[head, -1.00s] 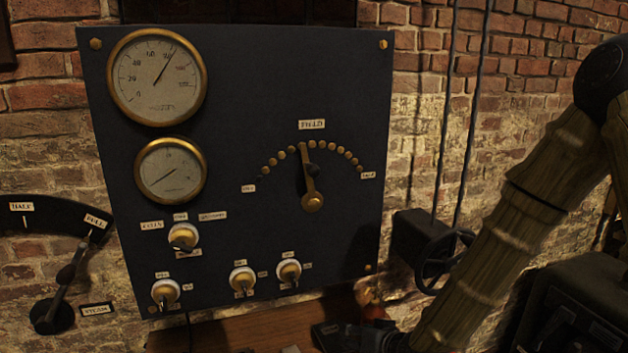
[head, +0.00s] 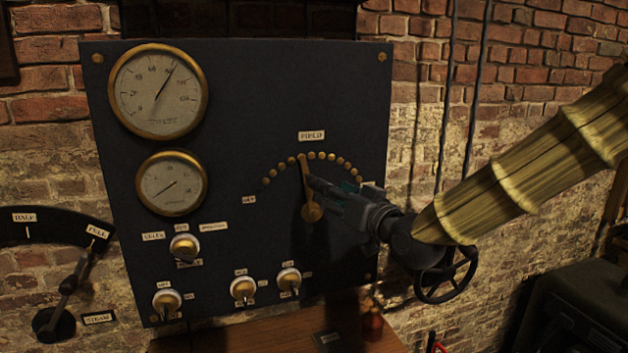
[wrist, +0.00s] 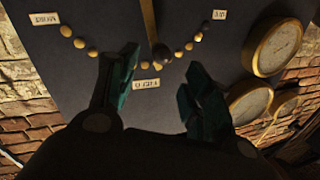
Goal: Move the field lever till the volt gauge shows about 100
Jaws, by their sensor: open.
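The brass field lever (head: 307,185) on the dark panel points nearly straight up, leaning slightly left, within an arc of brass studs. Its dark knob (wrist: 161,54) shows in the wrist view. My gripper (head: 322,189) is at the lever from the right and hides part of it. In the wrist view my gripper (wrist: 160,78) is open, its teal fingers spread to either side of the knob; I see no clear contact. The volt gauge (head: 158,91), top left, has its needle up and to the right, around 80 to 100; the exact reading is unclear.
A smaller gauge (head: 171,183) sits below the volt gauge. Several knob switches, one of them here (head: 184,247), line the panel's lower part. A black handwheel (head: 446,276) is right of the panel, below my arm. A steam lever (head: 70,285) is at far left.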

